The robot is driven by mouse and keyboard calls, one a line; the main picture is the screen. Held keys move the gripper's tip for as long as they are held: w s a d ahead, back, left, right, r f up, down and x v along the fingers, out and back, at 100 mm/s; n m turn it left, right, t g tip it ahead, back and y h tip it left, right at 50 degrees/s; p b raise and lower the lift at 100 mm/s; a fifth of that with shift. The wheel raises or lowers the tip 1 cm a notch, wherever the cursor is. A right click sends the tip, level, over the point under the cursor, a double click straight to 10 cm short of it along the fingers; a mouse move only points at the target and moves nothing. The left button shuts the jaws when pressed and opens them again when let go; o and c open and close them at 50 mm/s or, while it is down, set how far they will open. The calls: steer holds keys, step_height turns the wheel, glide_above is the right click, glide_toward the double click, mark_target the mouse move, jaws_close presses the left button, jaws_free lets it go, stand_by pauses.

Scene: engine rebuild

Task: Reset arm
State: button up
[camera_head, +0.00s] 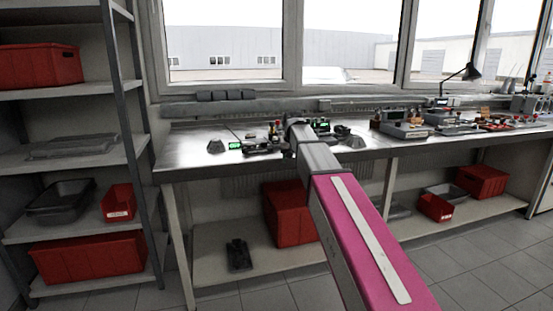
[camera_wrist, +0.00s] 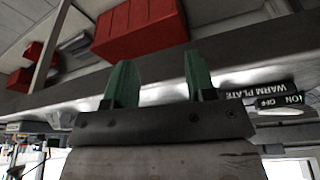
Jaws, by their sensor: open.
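My arm, magenta and grey, reaches from the lower right of the head view toward the metal workbench (camera_head: 205,160). Its grey wrist end is at the bench's front edge, and it hides part of the bench top there. In the wrist view my gripper (camera_wrist: 158,82) shows two green fingers set well apart, with nothing between them. The fingers are near the bench's edge (camera_wrist: 235,65). A dark device labelled "WARM PLATE" (camera_wrist: 262,95) is to the right of the fingers in the wrist view.
A shelf rack (camera_head: 75,150) with red bins stands at left. A large red bin (camera_head: 285,212) sits on the shelf under the bench. Several instruments and a desk lamp (camera_head: 470,72) stand at the right of the bench. The floor in front is clear.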

steer(key=s+d+f+g, duration=0.1)
steer(key=s+d+f, duration=0.3)
steer(key=s+f, duration=0.5)
steer(key=s+d+f+g, duration=0.1)
steer(key=s+d+f, duration=0.3)
steer(key=s+f, duration=0.5)
steer(key=s+d+f+g, duration=0.1)
steer(key=s+d+f, duration=0.3)
steer(key=s+f, duration=0.5)
step_height(320, 180, down, 8)
steer(key=shift+s+d+f, duration=0.1)
steer(key=shift+s+d, duration=0.1)
steer(key=shift+d, duration=0.2)
